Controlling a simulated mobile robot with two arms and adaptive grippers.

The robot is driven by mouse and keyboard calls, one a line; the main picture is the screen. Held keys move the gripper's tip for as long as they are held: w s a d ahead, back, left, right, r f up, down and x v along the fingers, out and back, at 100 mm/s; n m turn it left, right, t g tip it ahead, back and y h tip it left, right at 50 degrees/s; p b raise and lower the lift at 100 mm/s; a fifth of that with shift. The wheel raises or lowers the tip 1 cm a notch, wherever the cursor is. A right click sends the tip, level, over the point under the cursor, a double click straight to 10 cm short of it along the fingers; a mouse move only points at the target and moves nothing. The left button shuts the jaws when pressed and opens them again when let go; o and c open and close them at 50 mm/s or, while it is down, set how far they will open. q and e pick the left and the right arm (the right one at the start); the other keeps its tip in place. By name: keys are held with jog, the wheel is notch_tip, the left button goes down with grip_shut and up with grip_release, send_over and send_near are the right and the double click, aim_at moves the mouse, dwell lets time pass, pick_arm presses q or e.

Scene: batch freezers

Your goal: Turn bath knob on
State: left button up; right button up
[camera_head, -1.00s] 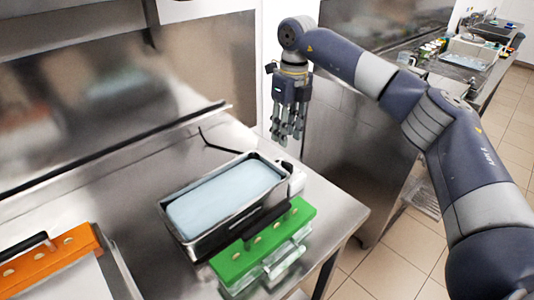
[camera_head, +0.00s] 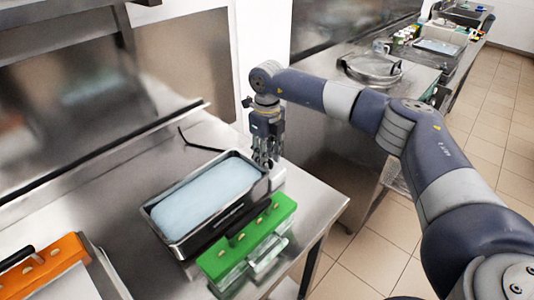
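The bath (camera_head: 178,236) is a black-rimmed metal basin filled with pale blue liquid, standing on the steel table. A small white part (camera_head: 277,176) shows at its right end, just below my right gripper; I cannot tell whether it is the knob. My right gripper (camera_head: 264,163) points down over the bath's far right corner, fingers close to the white part. Whether the fingers touch it, and how far they are open, is too small to tell. My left gripper is not in view.
A green rack (camera_head: 248,238) with clear containers stands along the bath's front side. An orange rack (camera_head: 42,264) is at the lower left. A black cable (camera_head: 196,143) lies behind the bath. A round metal lid (camera_head: 370,68) sits on the far counter. Tiled floor is at right.

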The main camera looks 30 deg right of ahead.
grip_shut()
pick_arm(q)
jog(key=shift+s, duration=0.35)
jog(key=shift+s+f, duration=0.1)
